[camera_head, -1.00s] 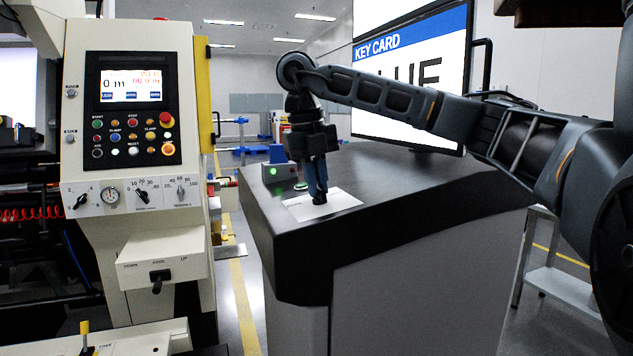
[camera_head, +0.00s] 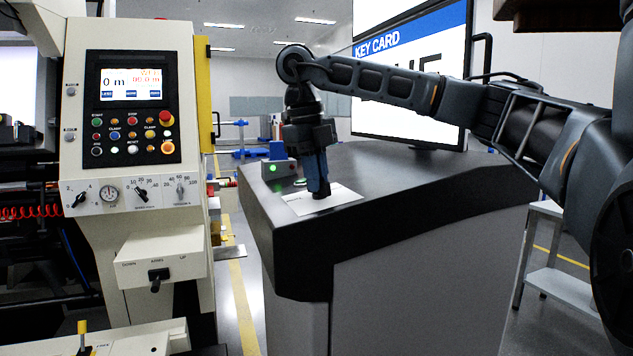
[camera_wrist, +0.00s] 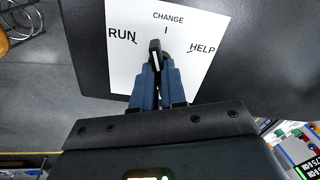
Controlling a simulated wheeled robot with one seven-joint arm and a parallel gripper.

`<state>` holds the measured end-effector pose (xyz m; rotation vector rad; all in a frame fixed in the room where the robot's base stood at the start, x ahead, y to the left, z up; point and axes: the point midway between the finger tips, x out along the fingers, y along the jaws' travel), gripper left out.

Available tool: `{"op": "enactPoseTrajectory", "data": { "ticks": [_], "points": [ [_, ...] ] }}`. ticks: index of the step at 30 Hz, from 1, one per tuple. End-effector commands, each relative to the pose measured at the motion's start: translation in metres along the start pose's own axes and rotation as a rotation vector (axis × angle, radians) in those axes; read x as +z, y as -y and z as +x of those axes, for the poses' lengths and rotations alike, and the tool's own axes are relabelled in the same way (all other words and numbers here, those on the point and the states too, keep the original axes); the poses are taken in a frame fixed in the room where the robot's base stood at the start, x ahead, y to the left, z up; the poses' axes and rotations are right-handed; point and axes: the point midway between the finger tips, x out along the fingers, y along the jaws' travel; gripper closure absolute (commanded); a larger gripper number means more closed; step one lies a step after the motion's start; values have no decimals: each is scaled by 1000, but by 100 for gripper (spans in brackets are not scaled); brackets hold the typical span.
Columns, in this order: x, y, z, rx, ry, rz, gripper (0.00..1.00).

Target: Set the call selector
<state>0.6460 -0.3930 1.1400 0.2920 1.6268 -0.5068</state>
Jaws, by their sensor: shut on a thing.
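The call selector is a small dark knob (camera_wrist: 155,50) on a white card-like plate (camera_wrist: 120,75) marked RUN at left, CHANGE at top and HELP at right in the wrist view. In the head view the plate (camera_head: 347,201) lies on the dark slanted console top. My gripper (camera_head: 320,193) points down at it, with its blue fingers (camera_wrist: 157,75) closed on the knob. The fingers hide much of the knob. A pale line shows on it, roughly toward CHANGE, but its exact setting is hard to tell.
A screen (camera_head: 405,115) behind the console reads KEY CARD; my arm covers part of the large word below. A small box with a green light (camera_head: 272,168) stands just left of my gripper. A machine panel (camera_head: 133,108) stands further left. The console's right side is clear.

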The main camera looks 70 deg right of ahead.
Motion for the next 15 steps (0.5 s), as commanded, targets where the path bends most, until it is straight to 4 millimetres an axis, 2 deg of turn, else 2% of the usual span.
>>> {"op": "enactPoseTrajectory", "data": {
  "ticks": [15],
  "points": [
    [0,1,-1,0,1,-462,100]
  ]
}}
